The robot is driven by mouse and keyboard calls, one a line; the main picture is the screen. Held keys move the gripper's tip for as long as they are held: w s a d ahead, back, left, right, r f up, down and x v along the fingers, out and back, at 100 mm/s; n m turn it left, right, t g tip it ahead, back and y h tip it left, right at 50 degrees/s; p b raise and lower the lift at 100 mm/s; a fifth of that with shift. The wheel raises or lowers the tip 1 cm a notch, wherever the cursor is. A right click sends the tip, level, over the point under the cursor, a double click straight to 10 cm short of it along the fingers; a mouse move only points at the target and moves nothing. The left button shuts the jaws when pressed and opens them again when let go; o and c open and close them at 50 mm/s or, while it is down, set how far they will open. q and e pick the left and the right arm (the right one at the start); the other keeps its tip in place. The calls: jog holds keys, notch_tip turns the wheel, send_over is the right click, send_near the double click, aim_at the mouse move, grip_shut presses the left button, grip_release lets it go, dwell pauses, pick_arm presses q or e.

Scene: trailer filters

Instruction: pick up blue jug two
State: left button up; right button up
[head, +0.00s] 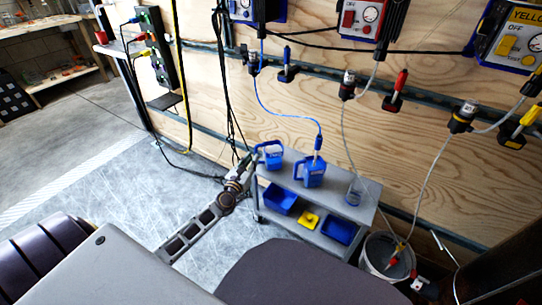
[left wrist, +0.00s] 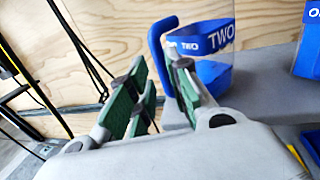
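Blue jug two (head: 272,158) stands upright at the left end of the cart's top shelf. In the left wrist view the jug (left wrist: 208,45) shows a clear body, a blue band reading TWO and a blue handle at its left. My left gripper (head: 246,163) is just left of the jug, near the handle. In the left wrist view its green-padded fingers (left wrist: 160,90) are apart, with nothing held between them. The right finger hides the handle's lower part; I cannot tell whether they touch. My right gripper is not in view.
A second blue jug (head: 312,174) with a blue hose stands right of jug two. The grey cart (head: 335,205) also bears a clear container (head: 354,192) and, below, blue bins (head: 340,230). A white bucket (head: 385,257) stands at right. Hoses hang from the plywood wall.

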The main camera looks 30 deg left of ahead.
aim_at(256, 152)
pick_arm(q)
jog(key=shift+w, duration=0.1)
jog(key=shift+w+a+r, duration=0.1)
jog(key=shift+w+a, duration=0.05)
jog(key=shift+w, duration=1.1)
jog(key=shift+w+a, duration=0.1)
jog(key=shift+w, duration=1.15)
grip_shut()
jog(key=shift+r, duration=0.1)
